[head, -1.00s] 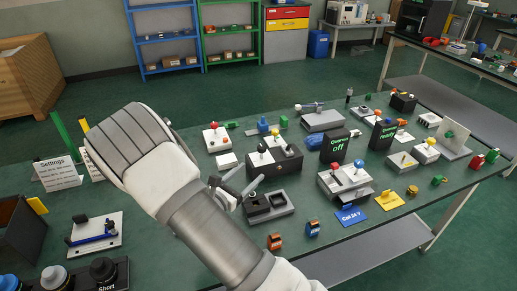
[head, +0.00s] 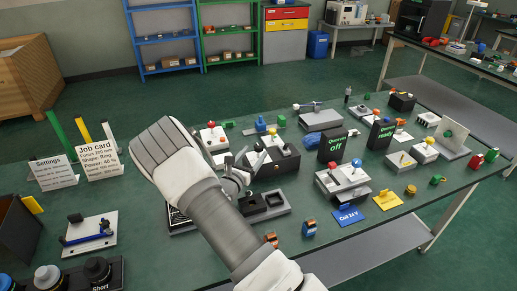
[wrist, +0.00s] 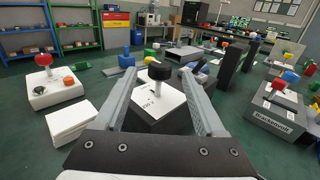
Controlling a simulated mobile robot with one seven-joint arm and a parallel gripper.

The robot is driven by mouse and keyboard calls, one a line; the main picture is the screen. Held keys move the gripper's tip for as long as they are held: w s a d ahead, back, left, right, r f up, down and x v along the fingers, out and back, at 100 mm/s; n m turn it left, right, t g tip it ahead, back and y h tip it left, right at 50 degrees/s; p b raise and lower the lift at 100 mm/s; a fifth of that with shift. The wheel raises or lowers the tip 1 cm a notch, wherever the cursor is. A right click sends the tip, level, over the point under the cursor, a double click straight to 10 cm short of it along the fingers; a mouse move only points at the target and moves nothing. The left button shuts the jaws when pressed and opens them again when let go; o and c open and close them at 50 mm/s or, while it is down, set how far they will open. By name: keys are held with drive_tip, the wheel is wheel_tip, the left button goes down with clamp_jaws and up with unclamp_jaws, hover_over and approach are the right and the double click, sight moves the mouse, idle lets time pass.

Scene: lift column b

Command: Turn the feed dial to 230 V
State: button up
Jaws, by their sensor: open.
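In the wrist view, a black knob (wrist: 159,71) stands on a stem above a white marked plate on a dark box (wrist: 155,107). I cannot read its markings, so I cannot tell for sure that it is the feed dial or where it points. My gripper (wrist: 160,80) is open, with one finger on each side of the knob; contact is not visible. In the head view my gripper (head: 241,166) is at the left side of a black box (head: 284,164) with coloured knobs near it. My wrist and forearm hide part of the bench there.
A white box with a red knob (wrist: 54,88) stands to the left, and a grey box (wrist: 275,112) with coloured knobs to the right. Dark display panels (head: 333,147) stand behind. A job card (head: 97,161) and a settings card (head: 53,172) stand at the bench's left.

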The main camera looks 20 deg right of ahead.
sight(257, 150)
drive_tip(key=shift+x, duration=2.15)
drive_tip(key=shift+c, duration=0.4)
clamp_jaws()
